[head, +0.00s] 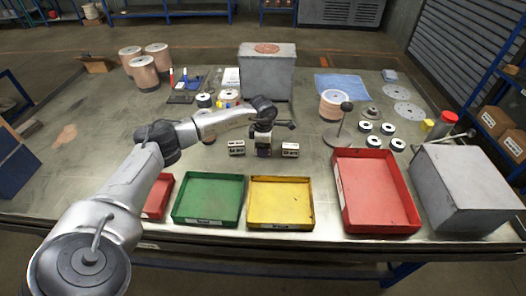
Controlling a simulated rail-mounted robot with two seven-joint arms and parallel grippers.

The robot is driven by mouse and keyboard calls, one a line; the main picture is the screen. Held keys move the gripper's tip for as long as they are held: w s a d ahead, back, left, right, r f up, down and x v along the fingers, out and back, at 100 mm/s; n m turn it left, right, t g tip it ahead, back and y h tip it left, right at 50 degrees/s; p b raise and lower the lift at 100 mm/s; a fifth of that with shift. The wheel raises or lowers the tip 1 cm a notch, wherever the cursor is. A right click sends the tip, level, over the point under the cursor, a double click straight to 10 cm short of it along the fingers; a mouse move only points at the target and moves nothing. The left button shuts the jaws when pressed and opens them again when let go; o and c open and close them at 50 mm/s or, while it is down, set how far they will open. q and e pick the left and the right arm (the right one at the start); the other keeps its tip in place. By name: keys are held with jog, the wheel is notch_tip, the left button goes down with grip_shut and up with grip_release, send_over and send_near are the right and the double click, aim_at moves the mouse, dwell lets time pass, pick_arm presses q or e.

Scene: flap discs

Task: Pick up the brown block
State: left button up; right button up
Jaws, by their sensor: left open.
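My left gripper (263,138) points down at the middle of the table, open. Right beneath it is a small brownish block (264,152), largely covered by the gripper. I cannot tell whether the fingers stand around it or just above it, or whether they touch it. A small pale block with dark lettering (237,148) sits to its left, and a similar lettered block (290,149) to its right. My right gripper is not in view.
In front stand a green tray (240,205), a yellow tray (310,205) and red trays (415,222). Behind is a grey box (268,80) with a brown disc on top. A dark-knobbed stand (339,135) and several small discs are to the right. A grey box (470,185) fills the right end.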

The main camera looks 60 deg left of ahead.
pick_arm(q)
jog(key=shift+c, duration=0.3)
jog(key=c, duration=0.9)
jog(key=shift+r, duration=0.1)
jog(key=shift+c, duration=0.2)
